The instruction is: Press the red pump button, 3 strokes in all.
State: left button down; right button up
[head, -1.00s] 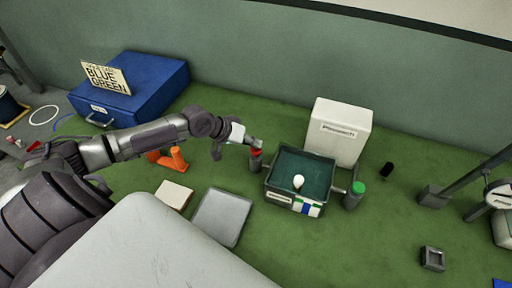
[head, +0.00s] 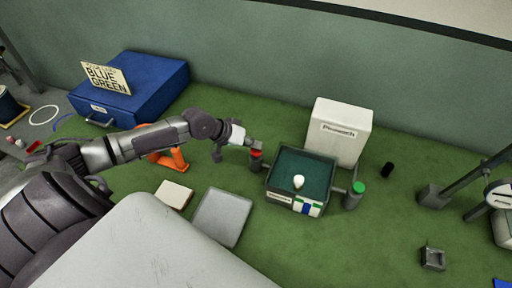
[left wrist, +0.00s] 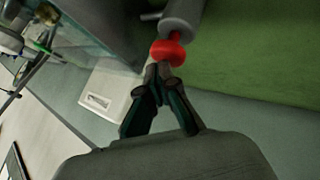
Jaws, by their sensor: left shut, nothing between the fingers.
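The red pump button (head: 256,153) caps a grey cylinder at the left side of the dark green tray (head: 268,180). In the left wrist view the red button (left wrist: 168,52) shows a short red stem between its cap and the grey cylinder (left wrist: 182,16). My left gripper (head: 258,145) is shut and empty, its tips right at the button's top. In the left wrist view its closed fingertips (left wrist: 158,70) overlap the cap's near edge; they seem to touch it, but firm contact is hard to tell. My right gripper is not in view.
A green-capped cylinder (head: 357,188) stands at the tray's right. A white egg-shaped thing (head: 298,181) sits in the tray, and a white labelled box (head: 341,130) stands behind. A blue case (head: 140,88) and orange part (head: 172,160) are left. Green floor at front right is mostly clear.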

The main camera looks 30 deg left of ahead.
pick_arm(q)
jog(key=shift+f, duration=0.25)
jog(key=shift+s+f, duration=0.1)
jog(key=shift+f, duration=0.25)
dwell(0.3)
jog(key=shift+r, duration=0.1)
jog(key=shift+r+p, duration=0.7)
jog(key=shift+r, duration=0.25)
notch_tip(320, 180, up, 6)
jog(key=p, duration=0.6)
